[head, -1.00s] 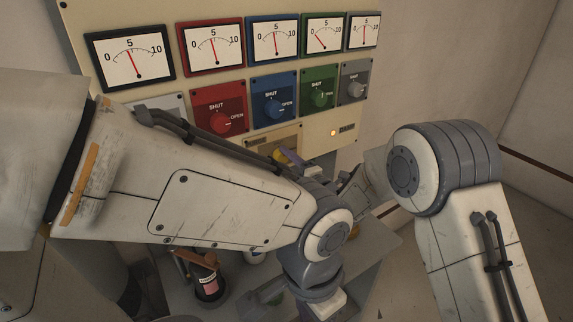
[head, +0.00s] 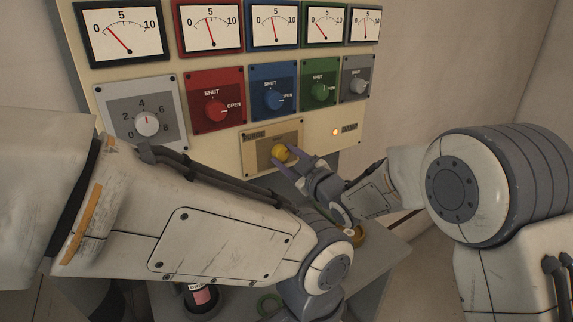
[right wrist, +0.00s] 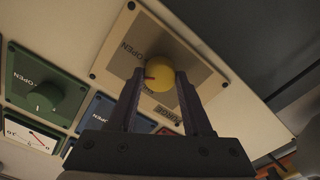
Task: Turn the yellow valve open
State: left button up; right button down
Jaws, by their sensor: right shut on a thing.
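The yellow valve (head: 280,152) is a round knob on a tan plate (head: 251,160) low on the cream panel. My right gripper (head: 286,158) reaches it from the lower right. In the right wrist view, the two dark fingers (right wrist: 160,76) stand on either side of the yellow knob (right wrist: 161,66) and are shut on it. A red mark shows on the knob's left side there. The word OPEN is on the plate at upper left; a second label is partly hidden by a finger. My left arm crosses the lower left, and its gripper is out of view.
Above are red (head: 216,110), blue (head: 273,98), green (head: 320,92) and grey valves in a row, a dial knob (head: 147,122) at left, and several gauges. A lit lamp (head: 336,132) is right of the plate.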

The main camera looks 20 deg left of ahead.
jog(key=m, duration=0.3)
jog(key=shift+f+b, duration=0.1)
jog(key=shift+b, duration=0.25)
jog(key=shift+m, duration=1.8)
jog(key=shift+c, duration=1.6)
grip_release()
jog(key=shift+d, duration=0.1)
